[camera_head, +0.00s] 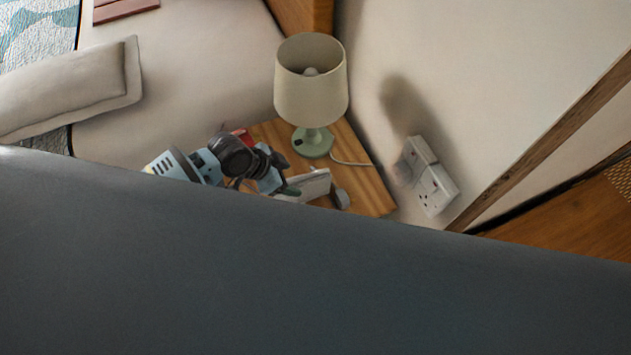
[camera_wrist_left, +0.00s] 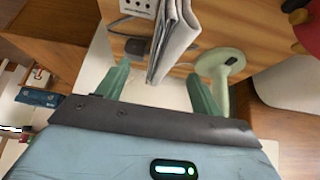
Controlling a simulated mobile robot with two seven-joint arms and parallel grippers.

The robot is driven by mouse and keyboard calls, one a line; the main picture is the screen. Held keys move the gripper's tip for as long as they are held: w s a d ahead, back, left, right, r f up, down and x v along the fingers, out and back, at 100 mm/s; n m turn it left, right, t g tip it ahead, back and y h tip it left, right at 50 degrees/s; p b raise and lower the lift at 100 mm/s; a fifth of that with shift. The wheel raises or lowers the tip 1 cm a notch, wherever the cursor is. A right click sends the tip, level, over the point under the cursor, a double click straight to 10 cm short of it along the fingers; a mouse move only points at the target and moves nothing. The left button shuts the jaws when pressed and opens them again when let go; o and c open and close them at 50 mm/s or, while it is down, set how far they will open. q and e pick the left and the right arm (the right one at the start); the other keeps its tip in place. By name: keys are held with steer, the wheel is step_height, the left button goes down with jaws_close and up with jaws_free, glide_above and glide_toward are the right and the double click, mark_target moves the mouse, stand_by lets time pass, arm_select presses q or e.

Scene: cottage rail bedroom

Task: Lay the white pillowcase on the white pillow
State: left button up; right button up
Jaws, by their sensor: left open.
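A white folded cloth, seemingly the pillowcase (camera_head: 310,184), is on the wooden bedside table. In the left wrist view the folded cloth (camera_wrist_left: 176,38) stands on edge as thin grey-white layers. My left gripper (camera_head: 287,188) is at the cloth. In the wrist view its green fingers (camera_wrist_left: 160,86) are open, one on each side of the cloth's near end. I cannot tell whether either finger touches it. The off-white pillow (camera_head: 70,90) lies on the bed at the far left of the head view, partly cut off by the frame. My right gripper is not in view.
A lamp (camera_head: 311,85) with a green base stands close behind the cloth on the bedside table (camera_head: 368,185). A red object (camera_head: 243,135) is also there. Wall sockets (camera_head: 428,178) are to the right. My dark grey body part covers the lower head view.

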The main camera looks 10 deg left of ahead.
mark_target(297, 180)
arm_select(q)
steer(key=shift+w+d, duration=0.1)
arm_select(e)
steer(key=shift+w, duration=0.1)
arm_select(q)
steer(key=shift+f, duration=0.15)
steer(key=shift+x, duration=1.55)
steer(key=x, duration=0.2)
steer(key=b+x, duration=0.1)
steer(key=x, duration=0.1)
steer(key=shift+w+f, duration=0.15)
steer(key=shift+w, duration=0.2)
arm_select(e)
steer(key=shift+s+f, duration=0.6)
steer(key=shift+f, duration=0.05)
